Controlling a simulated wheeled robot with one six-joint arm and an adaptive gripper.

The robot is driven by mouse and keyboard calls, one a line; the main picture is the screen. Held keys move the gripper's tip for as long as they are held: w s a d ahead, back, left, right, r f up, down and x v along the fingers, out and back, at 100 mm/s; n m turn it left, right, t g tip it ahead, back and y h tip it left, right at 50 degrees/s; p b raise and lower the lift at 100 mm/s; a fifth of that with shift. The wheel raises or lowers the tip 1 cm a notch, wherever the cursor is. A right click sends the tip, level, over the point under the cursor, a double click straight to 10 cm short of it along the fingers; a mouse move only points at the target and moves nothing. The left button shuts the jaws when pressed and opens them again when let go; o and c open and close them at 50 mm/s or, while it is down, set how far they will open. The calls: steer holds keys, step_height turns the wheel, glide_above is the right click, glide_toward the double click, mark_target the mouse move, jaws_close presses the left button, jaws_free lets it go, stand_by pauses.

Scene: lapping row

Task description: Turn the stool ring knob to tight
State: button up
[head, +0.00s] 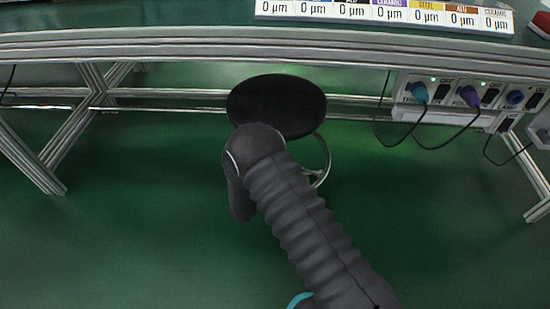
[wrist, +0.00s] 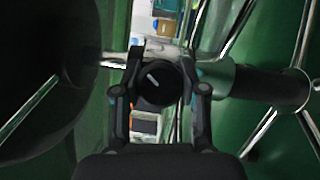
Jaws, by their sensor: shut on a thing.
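The stool's round black seat (head: 277,105) shows below the table edge in the head view, with part of its metal ring (head: 324,164) behind my arm. In the wrist view the dark seat (wrist: 40,85) fills the left side, and the stool's grey and black column (wrist: 262,88) runs to the right. The round black ring knob (wrist: 154,86) has a white line slanting toward the upper left. My gripper (wrist: 161,72) is shut on the knob, one finger on each side. In the head view my arm hides the gripper and the knob.
The workbench (head: 180,42) spans above the stool, with metal legs (head: 40,160) at left. Socket boxes (head: 455,92) with hanging cables are under the bench at right. The green floor (head: 130,240) is clear at front left.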

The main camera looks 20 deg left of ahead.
steer(key=shift+a+n+t, duration=0.1)
steer(key=shift+n+t, duration=0.3)
steer(key=shift+n, duration=0.4)
steer(key=shift+r+y, duration=0.1)
steer(key=shift+y, duration=0.2)
steer(key=o, duration=1.2)
steer(key=shift+c, duration=0.2)
steer(key=s+f, duration=0.1)
steer(key=s, duration=0.6)
steer(key=shift+s+a, duration=0.15)
steer(key=shift+a, duration=0.3)
steer(key=shift+f, duration=0.1)
